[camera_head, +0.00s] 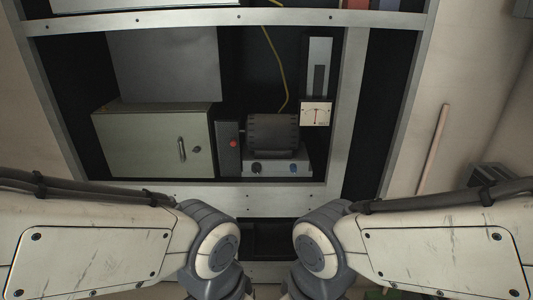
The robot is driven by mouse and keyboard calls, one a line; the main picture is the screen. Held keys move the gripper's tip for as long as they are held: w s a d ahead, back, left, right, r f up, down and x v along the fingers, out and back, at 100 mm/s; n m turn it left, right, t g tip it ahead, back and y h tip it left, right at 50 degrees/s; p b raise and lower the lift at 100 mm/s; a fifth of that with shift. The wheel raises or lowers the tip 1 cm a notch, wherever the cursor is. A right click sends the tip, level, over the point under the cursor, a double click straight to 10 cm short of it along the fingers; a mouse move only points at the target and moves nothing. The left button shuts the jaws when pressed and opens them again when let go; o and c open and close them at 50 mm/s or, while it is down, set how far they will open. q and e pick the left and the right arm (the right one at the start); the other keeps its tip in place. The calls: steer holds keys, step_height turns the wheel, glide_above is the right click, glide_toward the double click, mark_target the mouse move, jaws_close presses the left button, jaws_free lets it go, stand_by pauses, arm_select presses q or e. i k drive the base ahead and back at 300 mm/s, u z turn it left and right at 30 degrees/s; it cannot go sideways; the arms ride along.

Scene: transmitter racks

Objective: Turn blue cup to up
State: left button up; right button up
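No cup shows in the head view. Which way the knob points is too small to tell. My two arms come in from the lower left and lower right, below the unit. Their wrists run out of the bottom edge, so neither gripper shows.
A greenish-grey box (150,143) with a handle stands left of the unit. Between them is a dark panel with a red button (234,144). A dial meter (316,114) is at the right. The rack's light metal frame (355,100) borders the opening. A yellow cable (277,55) hangs behind.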

mark_target(292, 167)
steer(key=u, duration=1.15)
steer(key=i, duration=0.95)
steer(key=z, duration=1.2)
